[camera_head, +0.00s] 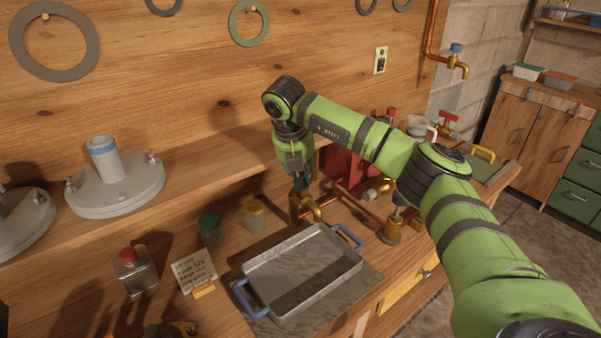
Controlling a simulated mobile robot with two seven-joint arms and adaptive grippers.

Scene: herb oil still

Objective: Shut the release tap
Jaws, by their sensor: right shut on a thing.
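A brass tap (308,208) stands over the back edge of the metal tray, on the copper pipework. My right gripper (299,187) points down directly above it, shut on its upper part, likely the handle. The fingers hide the handle, so I cannot tell which way it is turned. My left gripper does not show.
The grey tray (253,272) with blue handles lies in front of the brass tap. Two small jars (254,216) stand left of it. A red-handled tap (447,124) is beyond my arm. A red-capped bottle (134,272) and a note card (194,272) stand at left.

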